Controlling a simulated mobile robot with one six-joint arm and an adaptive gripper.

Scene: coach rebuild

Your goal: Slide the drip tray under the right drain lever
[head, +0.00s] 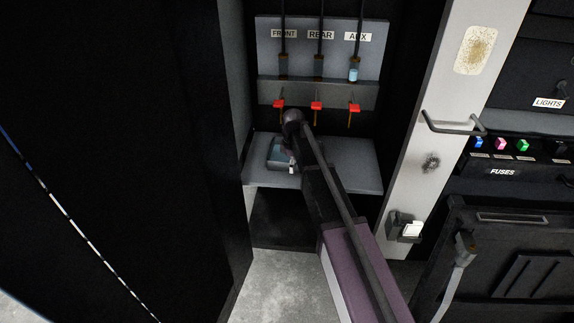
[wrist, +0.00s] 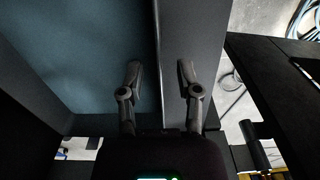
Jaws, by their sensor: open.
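The drip tray (head: 274,163) is a shallow grey box with a bluish inside. It sits at the left of the shelf (head: 345,178), roughly below the left lever (head: 278,104); my arm hides its right part. In the wrist view the tray (wrist: 90,50) fills the left side. My gripper (wrist: 160,70) is open, with one finger over the tray's inside and one to the right of its near-vertical wall line. I cannot tell whether the fingers touch it. The right drain lever (head: 354,108) is red and hangs under the AUX label, right of the tray.
The middle lever (head: 316,106) is under REAR. The AUX sight tube (head: 353,73) holds blue fluid. The shelf is bare to the tray's right. A white post (head: 448,110) with a handle stands right of the bay; a dark panel closes its left.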

